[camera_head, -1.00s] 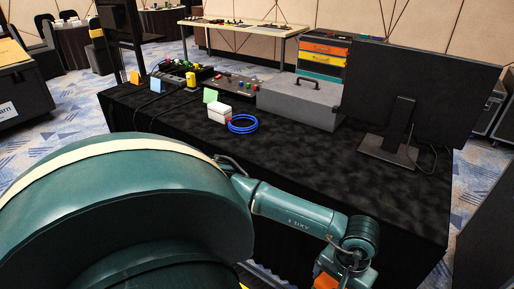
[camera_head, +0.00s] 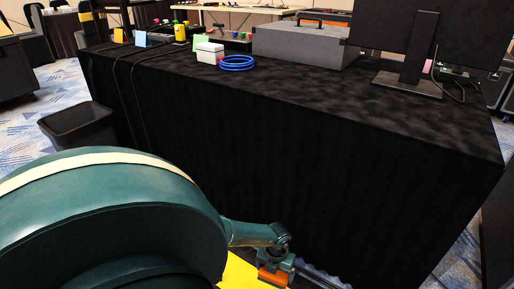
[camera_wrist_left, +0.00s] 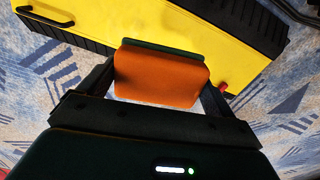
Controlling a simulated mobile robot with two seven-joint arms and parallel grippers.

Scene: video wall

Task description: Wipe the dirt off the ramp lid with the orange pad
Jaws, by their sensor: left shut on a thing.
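The ramp lid is a bright yellow panel with black ribbed edges, low by the carpet in the left wrist view (camera_wrist_left: 215,28). A small part of the yellow lid (camera_head: 236,272) shows at the bottom of the head view, mostly hidden by my arm. My left gripper (camera_wrist_left: 160,84) is shut on the orange pad (camera_wrist_left: 158,80), which has a dark green backing. The pad overlaps the lid's near edge in the wrist view; I cannot tell if they touch. In the head view my left gripper (camera_head: 275,262) is beside the lid. No dirt is discernible.
A table with a black cloth (camera_head: 300,150) stands close beyond my left gripper. A black bin (camera_head: 78,127) stands left of it. The wrist view shows a black handle (camera_wrist_left: 45,17) and a small red part (camera_wrist_left: 222,87) by the lid.

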